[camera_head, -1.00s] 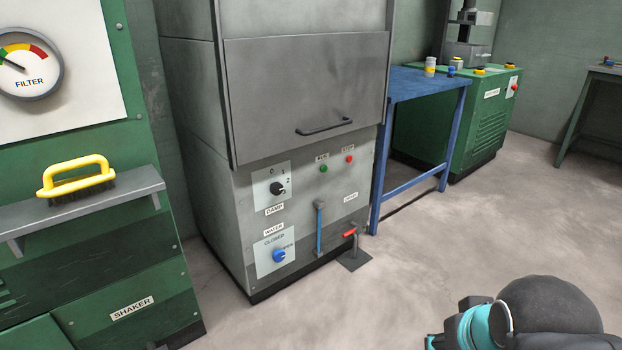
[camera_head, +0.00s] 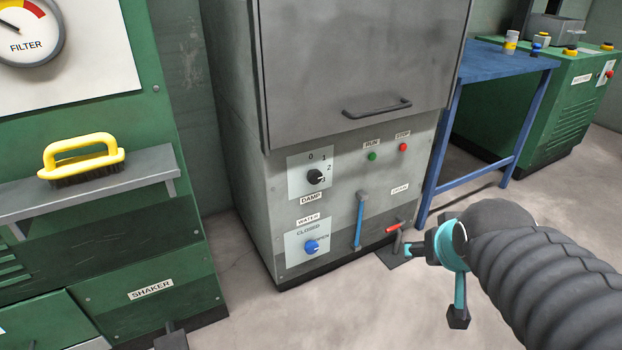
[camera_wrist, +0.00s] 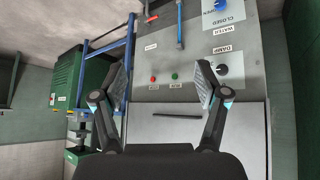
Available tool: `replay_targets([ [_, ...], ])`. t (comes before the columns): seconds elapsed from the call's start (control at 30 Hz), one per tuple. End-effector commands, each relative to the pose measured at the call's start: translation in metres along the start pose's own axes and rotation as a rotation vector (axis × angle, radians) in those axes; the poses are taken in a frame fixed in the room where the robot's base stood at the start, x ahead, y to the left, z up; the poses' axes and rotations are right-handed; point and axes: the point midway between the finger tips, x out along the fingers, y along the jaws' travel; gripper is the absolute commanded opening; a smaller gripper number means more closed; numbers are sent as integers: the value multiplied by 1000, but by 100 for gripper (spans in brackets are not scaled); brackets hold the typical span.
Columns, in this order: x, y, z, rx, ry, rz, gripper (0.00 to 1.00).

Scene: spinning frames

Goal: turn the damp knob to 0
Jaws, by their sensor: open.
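The damp knob (camera_head: 316,177) is a black round knob on a pale plate marked 0, 1, 2, with its DAMP label below. Its pointer seems turned to the lower right, near a partly hidden mark past 2; I cannot read it surely. My gripper (camera_head: 434,284) is in front of the machine, right of and lower than the knob in the head view, apart from it. In the upside-down wrist view my gripper (camera_wrist: 160,76) is open and empty, and the damp knob (camera_wrist: 222,70) shows just right of the right finger.
A blue water knob (camera_head: 311,247) sits below. A blue-handled lever (camera_head: 360,222) and a red-handled drain valve (camera_head: 394,228) stick out to the right. Green and red buttons (camera_head: 388,151) sit higher. A shelf with a yellow brush (camera_head: 82,160) is left, a blue table (camera_head: 495,62) right.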

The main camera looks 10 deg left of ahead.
Motion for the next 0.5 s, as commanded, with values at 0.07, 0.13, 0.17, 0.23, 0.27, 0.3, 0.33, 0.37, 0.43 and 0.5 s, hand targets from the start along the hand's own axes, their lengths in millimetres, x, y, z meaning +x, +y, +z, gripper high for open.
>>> replay_targets([
  [0.07,33,-1,-25,-24,67,6,73],
  [0.13,56,-4,-49,-50,137,4,73],
  [0.17,66,-6,-58,-61,166,0,73],
  [0.23,89,-13,-79,-87,234,-14,73],
  [0.27,99,-16,-88,-99,264,-23,73],
  [0.3,112,-22,-98,-112,302,-39,73],
  [0.33,122,-27,-105,-124,330,-52,73],
  [0.37,132,-30,-112,-133,362,-56,73],
  [0.43,154,-42,-127,-156,429,-89,73],
  [0.5,175,-56,-138,-178,494,-134,73],
])
